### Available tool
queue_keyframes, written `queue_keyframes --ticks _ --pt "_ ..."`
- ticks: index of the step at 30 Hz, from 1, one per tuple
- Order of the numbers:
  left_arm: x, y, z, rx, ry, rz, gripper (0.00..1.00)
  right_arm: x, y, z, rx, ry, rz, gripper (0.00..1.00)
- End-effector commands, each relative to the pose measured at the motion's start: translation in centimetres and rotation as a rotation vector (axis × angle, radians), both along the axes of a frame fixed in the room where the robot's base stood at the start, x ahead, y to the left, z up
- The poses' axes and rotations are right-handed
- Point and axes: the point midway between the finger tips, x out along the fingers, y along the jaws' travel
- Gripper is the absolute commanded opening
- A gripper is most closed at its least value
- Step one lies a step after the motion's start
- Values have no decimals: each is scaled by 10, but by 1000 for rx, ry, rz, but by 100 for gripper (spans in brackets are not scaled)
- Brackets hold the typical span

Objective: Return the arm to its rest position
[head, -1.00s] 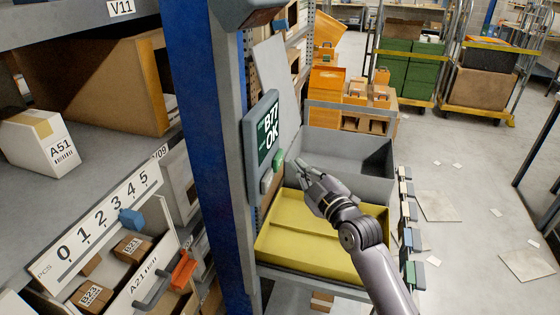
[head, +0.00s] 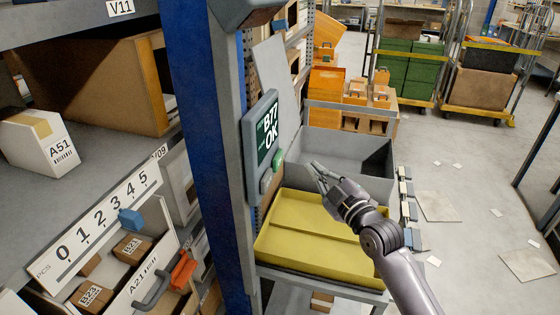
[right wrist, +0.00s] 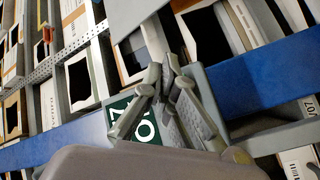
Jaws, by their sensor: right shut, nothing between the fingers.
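My right arm comes in from the lower right in the head view. Its gripper (head: 318,172) is shut and empty. It hangs above the yellow tray (head: 318,246) and in front of the grey bin, a short way right of the green button (head: 279,157). In the right wrist view the shut gripper fingers (right wrist: 160,85) show in front of the green display, which partly hides behind them. My left gripper is not in view.
A blue post (head: 205,140) and shelves with boxes stand at left. A slider scale (head: 105,215) numbered 0 to 5 is above a bin of small boxes. The grey bin (head: 350,155) is behind the tray. Carts with crates stand at the back right.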

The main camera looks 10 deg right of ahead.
Motion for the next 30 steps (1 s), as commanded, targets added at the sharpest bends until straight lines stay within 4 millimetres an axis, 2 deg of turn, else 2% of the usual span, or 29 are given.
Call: queue_keyframes --ticks 2,5,8,11,15,18,21,24,30 --pt "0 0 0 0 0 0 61 0 0 -1 0 2 0 0" --pt "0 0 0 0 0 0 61 -7 3 -12 8 41 4 0" --pt "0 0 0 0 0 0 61 -27 10 -43 32 153 11 0" --pt "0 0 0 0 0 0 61 -64 16 -91 72 343 -1 0" --pt "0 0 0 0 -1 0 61 -133 13 -156 146 648 -80 0" --pt "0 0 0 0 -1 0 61 -188 3 -193 199 851 -178 0" --pt "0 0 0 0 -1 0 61 -237 -9 -216 247 1013 -287 0" --pt "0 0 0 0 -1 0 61 -278 -19 -230 285 1133 -388 0" --pt "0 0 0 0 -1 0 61 -344 -38 -243 343 1306 -574 0"
